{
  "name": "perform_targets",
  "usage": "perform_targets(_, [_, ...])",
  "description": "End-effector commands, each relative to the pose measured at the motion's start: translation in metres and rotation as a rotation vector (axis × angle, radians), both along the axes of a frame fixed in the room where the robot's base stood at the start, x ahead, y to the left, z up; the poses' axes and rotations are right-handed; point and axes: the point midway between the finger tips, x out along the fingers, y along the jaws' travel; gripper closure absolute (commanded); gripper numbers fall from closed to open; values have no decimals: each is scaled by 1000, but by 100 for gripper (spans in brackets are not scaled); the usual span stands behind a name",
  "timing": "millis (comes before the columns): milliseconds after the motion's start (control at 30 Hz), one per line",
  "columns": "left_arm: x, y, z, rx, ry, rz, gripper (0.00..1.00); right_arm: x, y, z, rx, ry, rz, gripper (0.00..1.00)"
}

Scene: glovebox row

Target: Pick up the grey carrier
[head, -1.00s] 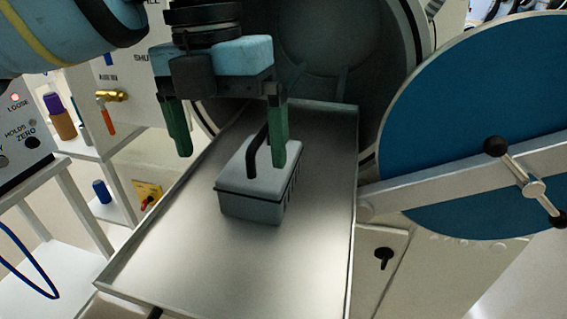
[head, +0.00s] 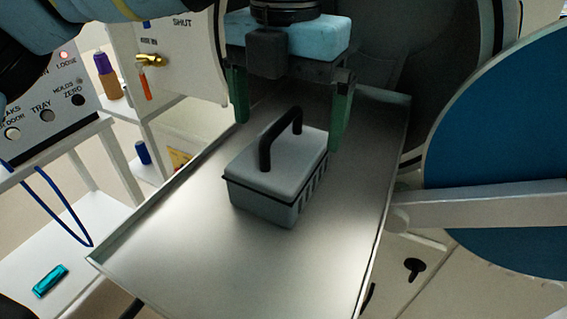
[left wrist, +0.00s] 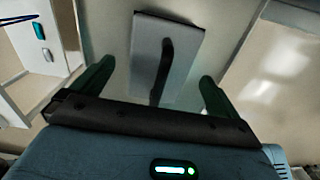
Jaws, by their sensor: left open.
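The grey carrier (head: 262,190) is a box with a lid and a black arched handle (head: 281,133). It stands upright on the metal tray. My left gripper (head: 290,118) is open, its two green fingers spread apart behind and above the carrier in the head view, touching nothing that I can see. In the left wrist view the carrier (left wrist: 187,47) lies ahead between the open fingers (left wrist: 157,78), its dark handle running roughly lengthwise between them. My right gripper does not show.
The metal tray (head: 190,245) has raised edges and juts out of a round chamber opening. A large blue round door (head: 510,150) with a grey bar is at the right. A control panel (head: 50,115) and white shelves with a teal object (head: 50,280) are at the left.

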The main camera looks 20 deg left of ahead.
Motion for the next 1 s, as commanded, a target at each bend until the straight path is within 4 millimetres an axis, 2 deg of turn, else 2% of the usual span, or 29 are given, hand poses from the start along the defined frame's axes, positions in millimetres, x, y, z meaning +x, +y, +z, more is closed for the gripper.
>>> perform_targets(167, [-1, 0, -7, 0, -1, 0, 0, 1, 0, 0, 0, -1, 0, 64])
perform_targets(400, [-3, 0, -40, 1, 1, 0, 0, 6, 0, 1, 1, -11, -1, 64])
perform_targets(500, [-3, 0, -48, -2, -1, 1, 0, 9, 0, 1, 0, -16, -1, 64])
perform_targets(767, [-3, 0, -52, -1, -2, 1, 0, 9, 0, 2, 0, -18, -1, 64])
perform_targets(867, [-3, 0, -52, -1, -2, 0, 9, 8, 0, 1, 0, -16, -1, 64])
perform_targets(1000, [-3, 0, -51, -1, -2, 0, 28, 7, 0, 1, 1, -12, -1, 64])
